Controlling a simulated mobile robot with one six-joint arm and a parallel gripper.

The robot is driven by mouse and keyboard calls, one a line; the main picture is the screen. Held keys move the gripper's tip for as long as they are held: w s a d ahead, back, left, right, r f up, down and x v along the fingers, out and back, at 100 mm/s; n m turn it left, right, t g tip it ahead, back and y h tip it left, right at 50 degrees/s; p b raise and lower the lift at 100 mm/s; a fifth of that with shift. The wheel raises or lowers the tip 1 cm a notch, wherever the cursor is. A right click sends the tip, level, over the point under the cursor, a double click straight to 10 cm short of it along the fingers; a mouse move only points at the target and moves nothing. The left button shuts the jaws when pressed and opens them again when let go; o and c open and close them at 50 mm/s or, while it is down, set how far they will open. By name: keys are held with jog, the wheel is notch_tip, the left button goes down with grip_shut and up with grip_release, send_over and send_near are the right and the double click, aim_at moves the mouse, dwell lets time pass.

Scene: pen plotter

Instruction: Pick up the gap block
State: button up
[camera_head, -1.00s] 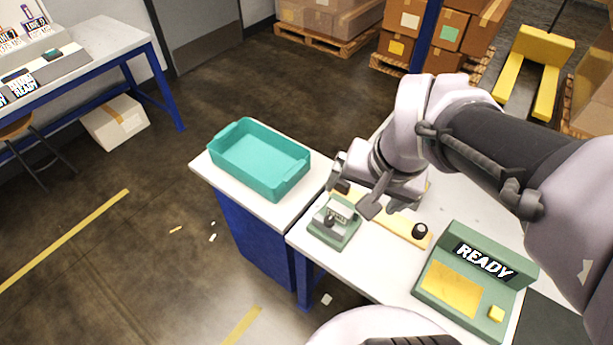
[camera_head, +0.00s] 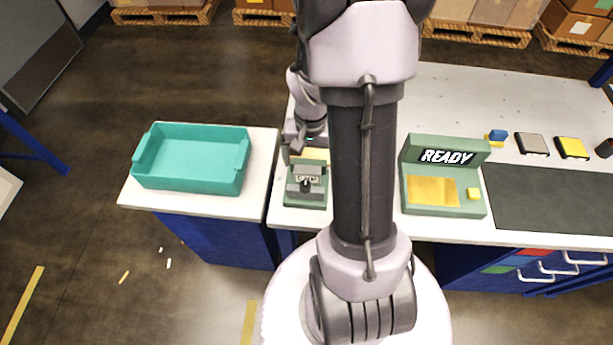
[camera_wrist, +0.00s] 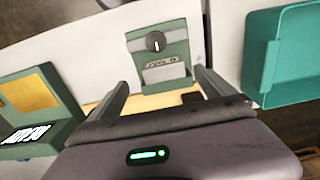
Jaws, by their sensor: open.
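A small green fixture (camera_head: 305,197) stands near the left end of the white table, and it also shows in the wrist view (camera_wrist: 178,32). It carries a dark round knob (camera_wrist: 156,41) and a light grey block (camera_wrist: 165,73) with lettering on it. I cannot tell for sure whether this is the gap block. My gripper (camera_wrist: 161,80) is open, with one finger on each side of the grey block in the wrist picture and nothing visibly held. In the head view my gripper (camera_head: 304,134) is over the far side of the fixture, partly hidden by my arm.
A teal tray (camera_head: 190,185) sits on the side stand at the left. A green READY console (camera_head: 446,208) stands to the right of my arm. A dark mat (camera_head: 550,200) and several small blocks lie further right. A wooden strip (camera_wrist: 150,103) lies beside the fixture.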

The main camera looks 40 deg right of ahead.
aim_at(307, 169)
jog(key=f+b, duration=0.1)
jog(key=f, duration=0.1)
jog(key=f+b, duration=0.1)
jog(key=f, duration=0.1)
jog(key=f+b, duration=0.1)
jog(key=f, duration=0.1)
jog(key=shift+w+f, duration=0.1)
jog(key=shift+w, duration=0.25)
jog(key=shift+r, duration=0.2)
jog(key=c, duration=1.7)
